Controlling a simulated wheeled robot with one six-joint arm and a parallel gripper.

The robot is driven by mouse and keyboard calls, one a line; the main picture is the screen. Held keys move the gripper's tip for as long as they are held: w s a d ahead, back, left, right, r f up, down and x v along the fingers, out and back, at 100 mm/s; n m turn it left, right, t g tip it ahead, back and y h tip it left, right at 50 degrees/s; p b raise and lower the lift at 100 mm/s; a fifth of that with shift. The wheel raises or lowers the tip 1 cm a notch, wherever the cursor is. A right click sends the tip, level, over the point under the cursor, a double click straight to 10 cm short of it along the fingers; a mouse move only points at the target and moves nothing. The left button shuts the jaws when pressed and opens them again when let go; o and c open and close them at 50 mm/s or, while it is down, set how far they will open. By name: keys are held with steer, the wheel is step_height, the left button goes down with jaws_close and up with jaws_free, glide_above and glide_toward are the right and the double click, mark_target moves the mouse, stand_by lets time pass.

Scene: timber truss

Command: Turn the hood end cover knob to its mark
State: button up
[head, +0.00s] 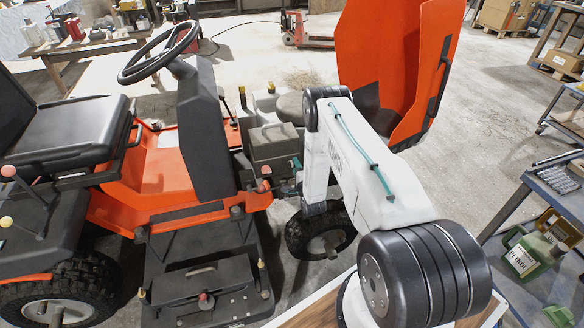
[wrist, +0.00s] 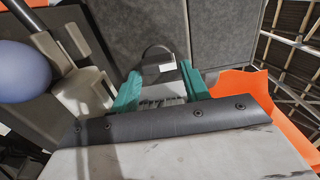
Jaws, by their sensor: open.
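My gripper (head: 292,170) is at the orange and black ride-on mower (head: 165,170), beside its grey engine-bay box (head: 272,146). In the wrist view my gripper (wrist: 160,74) has its two teal fingers apart. A dark rounded piece (wrist: 157,52) with a white patch shows beyond and between the fingertips, in front of a grey panel (wrist: 150,22). I cannot tell if it is the hood end cover knob, nor if the fingers touch it. A small red knob (head: 266,170) shows left of my gripper in the head view.
The raised orange hood (head: 390,60) stands right of my arm. A pale violet ball (wrist: 22,70) and a beige bracket (wrist: 82,90) are close on the left in the wrist view. The steering wheel (head: 160,50) is at the left; a workbench (head: 560,190) is at the right.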

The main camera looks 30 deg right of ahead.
steer(key=shift+s+a, duration=0.1)
steer(key=shift+v, duration=2.9)
steer(key=shift+r, duration=0.1)
